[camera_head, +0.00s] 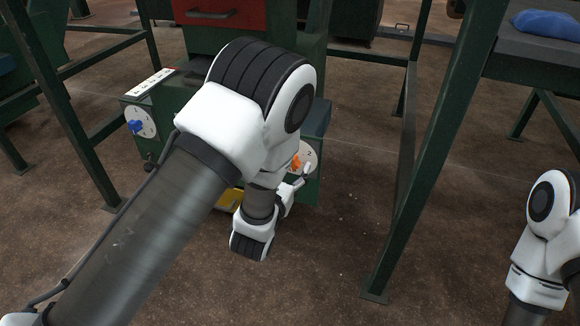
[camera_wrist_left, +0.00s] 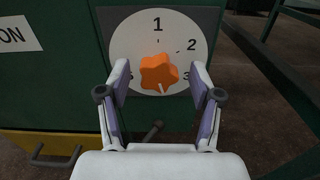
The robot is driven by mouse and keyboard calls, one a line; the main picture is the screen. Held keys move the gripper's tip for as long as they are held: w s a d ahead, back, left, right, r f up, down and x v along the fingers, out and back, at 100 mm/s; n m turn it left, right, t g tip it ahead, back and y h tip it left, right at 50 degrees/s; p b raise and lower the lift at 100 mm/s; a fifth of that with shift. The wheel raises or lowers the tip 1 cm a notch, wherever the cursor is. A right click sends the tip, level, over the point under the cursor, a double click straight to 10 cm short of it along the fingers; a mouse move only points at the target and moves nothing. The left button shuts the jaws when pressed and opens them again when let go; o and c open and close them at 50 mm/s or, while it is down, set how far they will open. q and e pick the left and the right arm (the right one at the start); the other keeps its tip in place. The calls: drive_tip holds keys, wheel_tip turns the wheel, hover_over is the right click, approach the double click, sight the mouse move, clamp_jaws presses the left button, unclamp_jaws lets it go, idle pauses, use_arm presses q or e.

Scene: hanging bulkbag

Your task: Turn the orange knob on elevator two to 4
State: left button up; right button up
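The orange knob (camera_wrist_left: 158,72) sits on a round white dial (camera_wrist_left: 133,38) in the left wrist view. The numbers 1, 2 and 3 show, and a part-hidden number is at the left. A small white mark shows at the knob's lower edge. My left gripper (camera_wrist_left: 157,86) is open, with one finger on each side of the knob and gaps between. In the head view the orange knob (camera_head: 296,162) and its dial (camera_head: 309,153) are partly covered by my left gripper (camera_head: 302,178). My right gripper is out of view.
A blue knob (camera_head: 135,127) sits on another white dial at the left of the green machine. A yellow part with a handle (camera_wrist_left: 55,158) is below left of the orange knob. A green frame leg (camera_head: 415,180) stands to the right. Brown floor lies open between.

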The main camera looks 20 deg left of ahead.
use_arm(q)
drive_tip(key=s, duration=0.7)
drive_tip(key=shift+s, duration=0.25)
drive_tip(key=shift+a, duration=0.15)
